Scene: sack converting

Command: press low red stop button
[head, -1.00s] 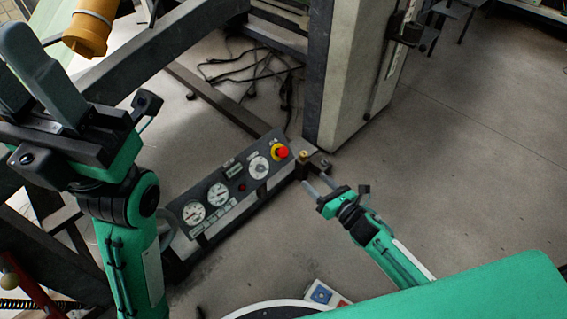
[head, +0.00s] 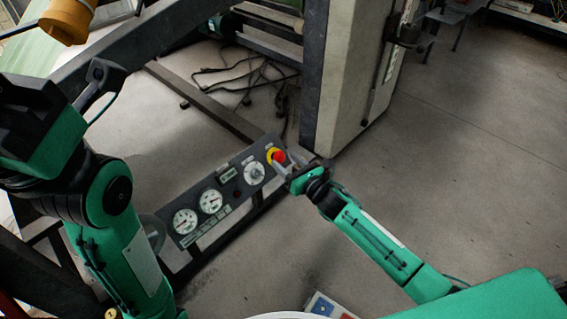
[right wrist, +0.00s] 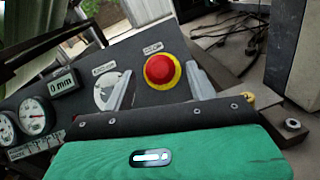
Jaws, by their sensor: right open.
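The red stop button (head: 279,156) sits on a yellow collar at the upper right end of a low, dark control panel (head: 240,194). In the right wrist view the red button (right wrist: 160,69) shows whole, between and beyond my fingers. My right gripper (head: 284,164) is open, with its fingertips close to the button; in the right wrist view its two fingers (right wrist: 162,88) stand either side of it. I cannot tell whether they touch the panel. My left arm (head: 105,200) is at the left of the head view, and its fingers are out of the picture.
The panel also carries dials (head: 211,201) and a white knob (head: 254,172). A machine column (head: 345,80) stands behind the button, with loose cables (head: 240,78) on the floor left of it. A dark beam (head: 160,50) crosses the upper left.

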